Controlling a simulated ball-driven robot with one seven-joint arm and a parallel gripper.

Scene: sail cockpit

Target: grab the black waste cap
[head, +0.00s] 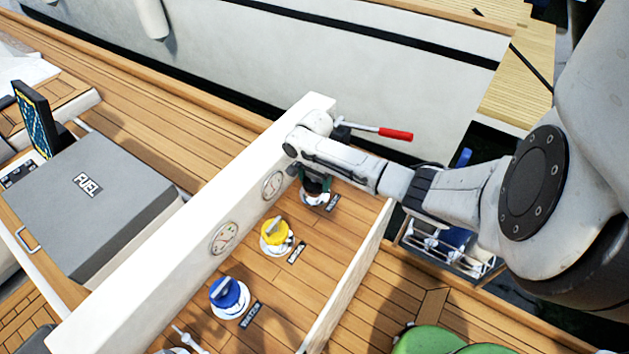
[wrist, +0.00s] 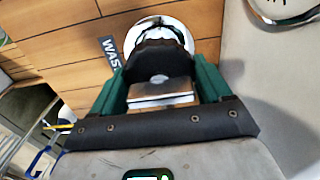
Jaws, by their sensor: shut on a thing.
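The black waste cap (wrist: 160,57) has a ridged edge and a flat metal handle (wrist: 160,88). In the wrist view my gripper (wrist: 162,80) is shut on it, with one green finger on each side of the handle. The cap is at the round chrome deck fitting (wrist: 153,25); I cannot tell whether it is seated or slightly raised. The WASTE label (wrist: 109,50) lies beside the fitting. In the head view my gripper (head: 315,182) reaches down at the far end of the row and mostly hides the cap.
A yellow cap (head: 274,233) and a blue cap (head: 226,292) stand nearer in the row. A white wall with gauges (head: 224,238) runs along their left, a low white ledge (head: 350,275) along their right. A red-handled lever (head: 395,134) sticks out behind my wrist.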

